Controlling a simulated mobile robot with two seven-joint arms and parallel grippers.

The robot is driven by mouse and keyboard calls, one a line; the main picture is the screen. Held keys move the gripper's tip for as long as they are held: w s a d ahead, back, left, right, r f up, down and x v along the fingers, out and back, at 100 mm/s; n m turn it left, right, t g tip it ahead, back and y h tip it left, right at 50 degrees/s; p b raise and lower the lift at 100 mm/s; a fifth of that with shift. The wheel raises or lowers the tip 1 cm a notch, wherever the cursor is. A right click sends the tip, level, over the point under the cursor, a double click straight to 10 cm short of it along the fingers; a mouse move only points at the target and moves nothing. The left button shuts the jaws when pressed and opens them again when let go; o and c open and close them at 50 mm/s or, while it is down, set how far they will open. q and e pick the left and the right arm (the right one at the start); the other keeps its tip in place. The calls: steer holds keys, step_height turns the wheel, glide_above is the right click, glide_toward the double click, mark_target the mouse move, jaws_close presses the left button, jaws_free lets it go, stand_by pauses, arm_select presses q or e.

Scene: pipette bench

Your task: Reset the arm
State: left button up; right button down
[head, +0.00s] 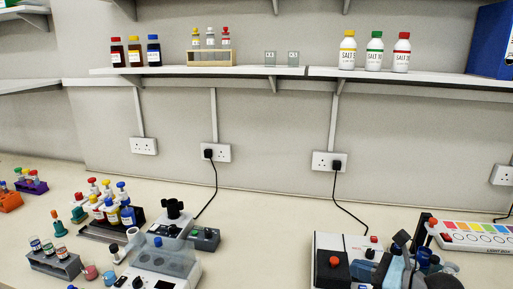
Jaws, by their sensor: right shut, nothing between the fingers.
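My right gripper (402,255) shows at the bottom right of the head view, low over the bench beside a white device with a red knob (334,262). It is shut and empty. Its dark and grey-blue parts overlap small blue items behind it, so its exact edges are hard to make out. My left gripper is not in view.
A light-box panel with coloured squares (478,229) lies right of the right gripper. Racks of bottles (110,212) and a white instrument (160,262) stand at left. A wall shelf (260,71) holds bottles. Bare bench (265,225) lies between the instruments.

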steer(key=s+r+m+t+h, duration=0.45)
steer(key=m+t, duration=0.55)
steer(key=m, duration=0.8)
steer(key=s+d+f+m+g+h, duration=0.3)
steer(key=s+f+m+g+h, duration=0.3)
steer(key=m, duration=0.5)
steer(key=s+d+f+m+g+h, duration=0.4)
steer(key=f+m, duration=0.3)
steer(key=m, duration=0.4)
steer(key=s+a+f+m+g+y, duration=0.2)
steer(key=s+a+f+g, duration=0.1)
steer(key=s, duration=0.4)
steer(key=s+a+f+m+g+y, duration=0.1)
steer(key=s+a+f+m+g, duration=0.25)
steer(key=s, duration=0.45)
steer(key=w+a+f+n+t+y+p, duration=0.2)
steer(key=w+a+f+t+y+p, duration=0.1)
steer(key=w+a+f+t+p, duration=0.2)
steer(key=shift+w+a+f+t, duration=0.2)
steer(key=shift+w+f+t, duration=0.85)
steer(key=shift+f, duration=0.5)
